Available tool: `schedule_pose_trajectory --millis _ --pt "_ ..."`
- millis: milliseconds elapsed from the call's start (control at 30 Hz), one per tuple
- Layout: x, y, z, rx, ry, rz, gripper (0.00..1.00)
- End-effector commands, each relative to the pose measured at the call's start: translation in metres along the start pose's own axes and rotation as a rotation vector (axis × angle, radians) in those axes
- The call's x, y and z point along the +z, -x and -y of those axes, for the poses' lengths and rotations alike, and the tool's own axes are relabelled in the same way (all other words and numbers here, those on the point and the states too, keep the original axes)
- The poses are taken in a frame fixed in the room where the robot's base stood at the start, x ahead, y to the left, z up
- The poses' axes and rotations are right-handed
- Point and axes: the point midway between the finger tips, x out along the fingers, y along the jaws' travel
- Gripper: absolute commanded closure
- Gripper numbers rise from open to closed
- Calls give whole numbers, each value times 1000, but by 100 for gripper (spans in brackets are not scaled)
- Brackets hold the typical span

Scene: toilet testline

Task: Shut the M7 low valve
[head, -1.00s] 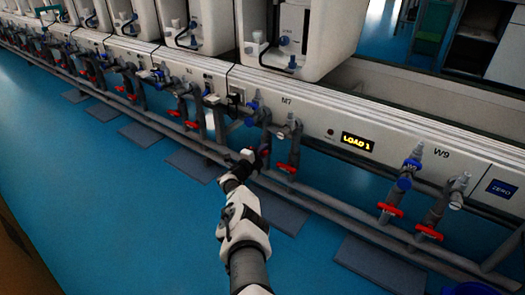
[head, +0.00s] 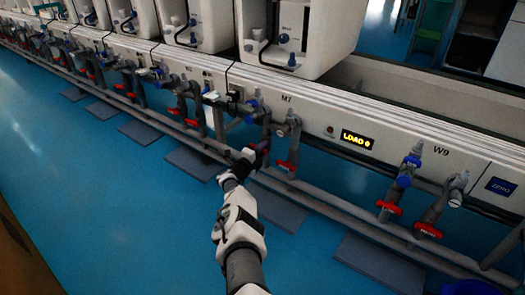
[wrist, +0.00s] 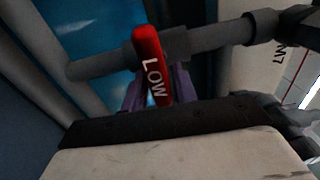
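The M7 label (head: 286,98) is on the white panel above two grey pipes with valves. In the head view, my gripper (head: 257,156) is at the lower valve of the left pipe under M7 and mostly hides it. In the wrist view, a red handle marked LOW (wrist: 151,66) lies across a grey pipe (wrist: 215,37). Its lower end is just in front of my gripper, with purplish finger-like parts close beside it. Whether the fingers grip the handle cannot be told. The right pipe's red handle (head: 286,166) is beside my gripper, apart from it.
The display (head: 357,139) reads LOAD 0. Blue-topped and red-handled valves stand at W9 (head: 441,149) on the right and along the panel on the left. A grey pipe runs low along the line. The blue floor (head: 130,215) is clear to the left.

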Motion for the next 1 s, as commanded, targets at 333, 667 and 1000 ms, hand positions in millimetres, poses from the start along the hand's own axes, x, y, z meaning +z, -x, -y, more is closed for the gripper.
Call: schedule_pose_trajectory --millis 333,667,1000 --pt "0 0 1 -1 1 -1 60" --pt "0 19 6 1 4 1 60" --pt "0 63 7 1 4 2 60"
